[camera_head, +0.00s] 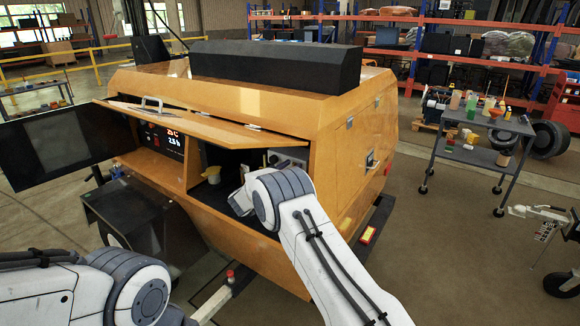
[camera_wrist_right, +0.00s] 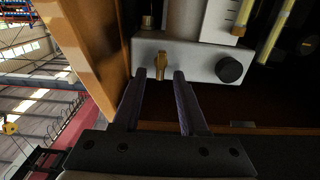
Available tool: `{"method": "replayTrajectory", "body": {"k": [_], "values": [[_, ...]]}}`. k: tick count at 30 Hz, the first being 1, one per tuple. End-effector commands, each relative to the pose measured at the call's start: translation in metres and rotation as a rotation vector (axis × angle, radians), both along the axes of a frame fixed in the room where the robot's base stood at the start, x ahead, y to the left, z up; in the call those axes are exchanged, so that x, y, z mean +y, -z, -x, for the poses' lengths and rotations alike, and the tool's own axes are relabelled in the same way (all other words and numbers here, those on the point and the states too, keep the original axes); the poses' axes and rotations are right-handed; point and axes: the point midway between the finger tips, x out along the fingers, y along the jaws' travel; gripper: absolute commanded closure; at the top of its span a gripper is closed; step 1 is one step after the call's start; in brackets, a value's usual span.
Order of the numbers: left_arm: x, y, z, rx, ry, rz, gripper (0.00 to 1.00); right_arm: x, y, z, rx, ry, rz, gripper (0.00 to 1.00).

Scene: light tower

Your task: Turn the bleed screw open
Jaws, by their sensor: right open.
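A small brass fitting (camera_wrist_right: 160,66), which looks like the bleed screw, sits on the face of a light grey block (camera_wrist_right: 198,58) in the right wrist view. My right gripper (camera_wrist_right: 160,76) is open, its two dark fingers on either side of the fitting in the picture. I cannot tell whether they touch it or how deep they reach. In the head view my right arm enters the open compartment of the orange light tower (camera_head: 230,95), and its fingers are hidden there. My left arm shows at the lower left, but its gripper is out of view.
A round black knob (camera_wrist_right: 229,70) is on the same block, right of the fingers. An orange wall (camera_wrist_right: 85,45) stands close on the left. The raised orange flap (camera_head: 200,122) hangs above the compartment.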

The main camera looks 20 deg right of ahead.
Motion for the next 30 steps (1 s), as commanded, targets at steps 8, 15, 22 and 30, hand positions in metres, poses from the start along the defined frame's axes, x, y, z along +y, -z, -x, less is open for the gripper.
{"method": "replayTrajectory", "body": {"k": [8,15,22,30], "values": [[0.000,0.000,0.000,0.000,0.000,0.000,0.50,0.000,0.000,0.000,0.000,0.000,0.000,0.96],[0.000,0.000,0.000,0.000,0.000,0.000,0.50,0.000,0.000,0.000,-0.001,0.000,-0.001,1.00],[0.000,0.008,0.000,0.000,0.000,0.000,0.50,0.000,0.002,0.001,-0.032,0.000,-0.025,1.00],[0.000,0.035,0.000,0.000,0.000,0.000,0.50,-0.002,0.005,0.002,-0.162,0.001,-0.124,1.00]]}}
